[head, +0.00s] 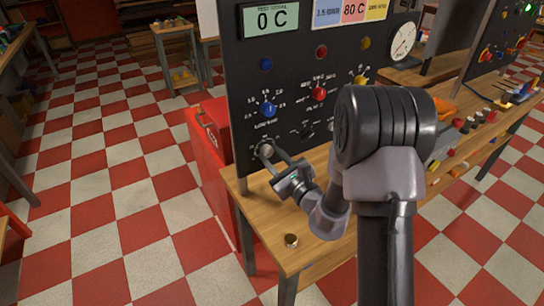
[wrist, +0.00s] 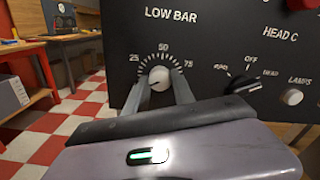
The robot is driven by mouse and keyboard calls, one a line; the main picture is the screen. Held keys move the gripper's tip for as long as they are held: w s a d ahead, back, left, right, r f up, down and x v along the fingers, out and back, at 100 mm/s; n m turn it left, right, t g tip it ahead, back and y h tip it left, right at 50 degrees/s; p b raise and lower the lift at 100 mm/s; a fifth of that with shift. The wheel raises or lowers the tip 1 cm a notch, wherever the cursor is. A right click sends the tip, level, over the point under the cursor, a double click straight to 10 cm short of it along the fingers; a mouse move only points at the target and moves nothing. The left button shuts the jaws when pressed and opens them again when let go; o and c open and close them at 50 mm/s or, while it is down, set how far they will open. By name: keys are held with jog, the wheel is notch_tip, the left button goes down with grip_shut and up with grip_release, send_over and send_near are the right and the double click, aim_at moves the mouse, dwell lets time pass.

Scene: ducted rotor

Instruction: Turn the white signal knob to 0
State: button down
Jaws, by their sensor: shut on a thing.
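The white signal knob (wrist: 159,76) sits low on the black panel (wrist: 215,50), inside a dial with marks reading 25, 50 and 75. It also shows in the head view (head: 266,149) at the panel's lower left. My gripper (wrist: 160,86) is shut on the knob, with one finger on each side. In the head view my gripper (head: 271,160) reaches the panel from the front right. The knob's pointer is too small to read with certainty. The lower part of the dial is hidden behind my gripper.
A black selector (wrist: 242,83) and a white lamps button (wrist: 292,97) are right of the dial. Blue (head: 268,109) and red (head: 319,93) knobs sit above. A red cabinet (head: 208,130) stands left of the wooden bench (head: 325,225).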

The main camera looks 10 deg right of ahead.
jog(key=c, duration=1.1)
grip_release()
jog(key=shift+o, duration=0.2)
jog(key=p+v, duration=0.9)
jog(key=v, duration=0.8)
jog(key=shift+s, duration=0.2)
